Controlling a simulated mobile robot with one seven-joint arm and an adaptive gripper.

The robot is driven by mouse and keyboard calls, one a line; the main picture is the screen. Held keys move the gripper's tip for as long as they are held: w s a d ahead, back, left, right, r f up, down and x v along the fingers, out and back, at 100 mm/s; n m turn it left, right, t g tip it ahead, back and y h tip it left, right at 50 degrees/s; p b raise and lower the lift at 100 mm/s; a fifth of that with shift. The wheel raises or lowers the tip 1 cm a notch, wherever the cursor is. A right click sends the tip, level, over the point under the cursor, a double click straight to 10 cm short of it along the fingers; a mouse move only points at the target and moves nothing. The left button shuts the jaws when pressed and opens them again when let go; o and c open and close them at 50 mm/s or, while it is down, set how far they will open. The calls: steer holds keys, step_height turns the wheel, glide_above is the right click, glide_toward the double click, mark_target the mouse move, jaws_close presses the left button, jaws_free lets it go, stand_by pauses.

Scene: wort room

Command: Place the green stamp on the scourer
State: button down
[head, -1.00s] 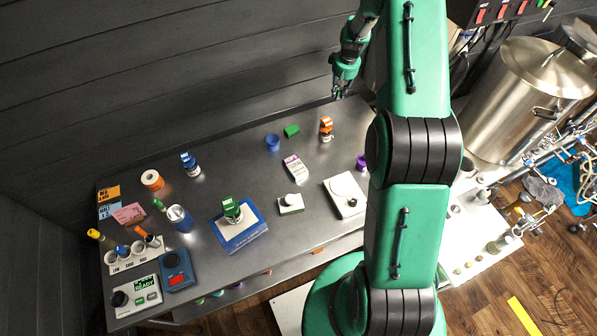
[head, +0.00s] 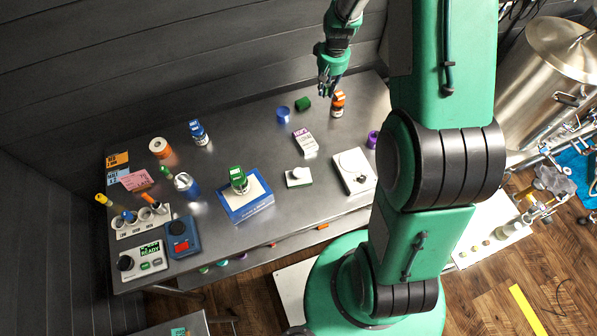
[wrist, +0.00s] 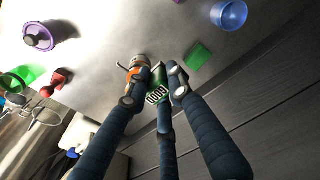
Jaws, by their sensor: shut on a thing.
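My gripper (head: 326,88) is above the far right part of the bench, its fingers pointing down. In the wrist view my gripper (wrist: 155,82) is shut on a green piece with a pale striped face, which looks like a green stamp (wrist: 157,88); the fingers hide part of it. A small green block (head: 303,103), which looks like the scourer, lies on the bench below and left of the gripper. It also shows in the wrist view (wrist: 197,55), bare and apart from the fingers. Another green-topped stamp (head: 238,178) stands on a blue-edged pad.
A blue cup (head: 283,114) is just left of the block. A blue stamp (head: 198,132) and an orange-and-white roll (head: 160,147) stand farther left. Bare bench lies between them.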

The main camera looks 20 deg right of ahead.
steer(key=s+a+b, duration=0.2)
steer(key=s+a, duration=1)
steer(key=s, duration=0.5)
steer(key=s+a+f, duration=0.1)
steer(key=s+a, duration=0.2)
steer(key=s, duration=0.7)
steer(key=s+a+f+g+b, duration=0.1)
steer(key=s+a, duration=0.3)
steer(key=s, duration=0.7)
steer(key=shift+f+m, duration=0.3)
steer(key=shift+d, duration=0.1)
steer(key=b, duration=0.1)
glide_above(297, 172)
steer(key=shift+w+f, duration=0.1)
steer(key=shift+f, duration=0.65)
steer(key=shift+f, duration=1.75)
steer(key=shift+f, duration=0.15)
